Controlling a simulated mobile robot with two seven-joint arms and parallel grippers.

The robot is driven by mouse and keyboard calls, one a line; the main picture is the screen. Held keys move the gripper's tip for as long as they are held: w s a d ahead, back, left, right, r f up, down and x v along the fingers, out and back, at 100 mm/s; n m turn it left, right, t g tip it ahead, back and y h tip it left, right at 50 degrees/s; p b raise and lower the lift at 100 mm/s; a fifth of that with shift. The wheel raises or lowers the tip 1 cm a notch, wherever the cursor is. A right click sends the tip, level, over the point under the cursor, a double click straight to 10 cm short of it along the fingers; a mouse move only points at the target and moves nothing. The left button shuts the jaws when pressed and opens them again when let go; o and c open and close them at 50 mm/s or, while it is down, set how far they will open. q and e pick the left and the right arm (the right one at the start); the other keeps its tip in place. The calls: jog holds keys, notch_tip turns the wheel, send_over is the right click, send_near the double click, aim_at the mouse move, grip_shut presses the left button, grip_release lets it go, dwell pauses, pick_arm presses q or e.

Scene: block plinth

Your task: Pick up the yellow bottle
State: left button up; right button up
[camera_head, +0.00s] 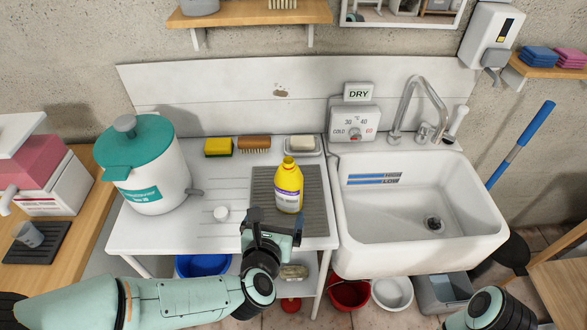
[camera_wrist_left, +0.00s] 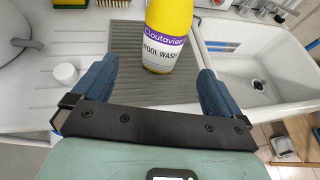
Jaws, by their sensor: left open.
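The yellow bottle (camera_head: 288,187) stands upright on the grey ribbed mat (camera_head: 316,205) of the white drainboard. It has a white and purple label, and in the left wrist view the yellow bottle (camera_wrist_left: 167,35) shows ahead of the fingers, its top cut off by the frame. My left gripper (camera_head: 272,220) is just in front of the bottle at the board's front edge. In the left wrist view its blue fingers (camera_wrist_left: 157,85) are spread wide, with the bottle beyond and between them and nothing held. My right gripper does not show; only part of my right arm is at the bottom right.
A white cap (camera_head: 221,214) lies left of the bottle. A white tub with a teal lid (camera_head: 136,145) stands further left. A sponge (camera_head: 218,147), brush (camera_head: 254,143) and soap dish (camera_head: 302,147) line the back. The sink (camera_head: 395,215) is to the right.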

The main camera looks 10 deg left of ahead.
aim_at(285, 195)
pick_arm(q)
jog(key=x, duration=0.8)
jog(key=shift+r, duration=0.15)
jog(key=x, duration=0.1)
jog(key=p+x, duration=0.1)
jog(key=x, duration=0.3)
jog(key=shift+w+d+p, duration=0.25)
jog(key=shift+d+p, duration=0.1)
jog(key=c, duration=1.2)
jog(key=shift+r, duration=0.6)
notch_tip(285, 195, up, 18)
jog(key=p, duration=0.4)
jog(key=shift+f+p, duration=0.25)
jog(key=shift+p, duration=0.05)
jog(key=shift+r, duration=0.7)
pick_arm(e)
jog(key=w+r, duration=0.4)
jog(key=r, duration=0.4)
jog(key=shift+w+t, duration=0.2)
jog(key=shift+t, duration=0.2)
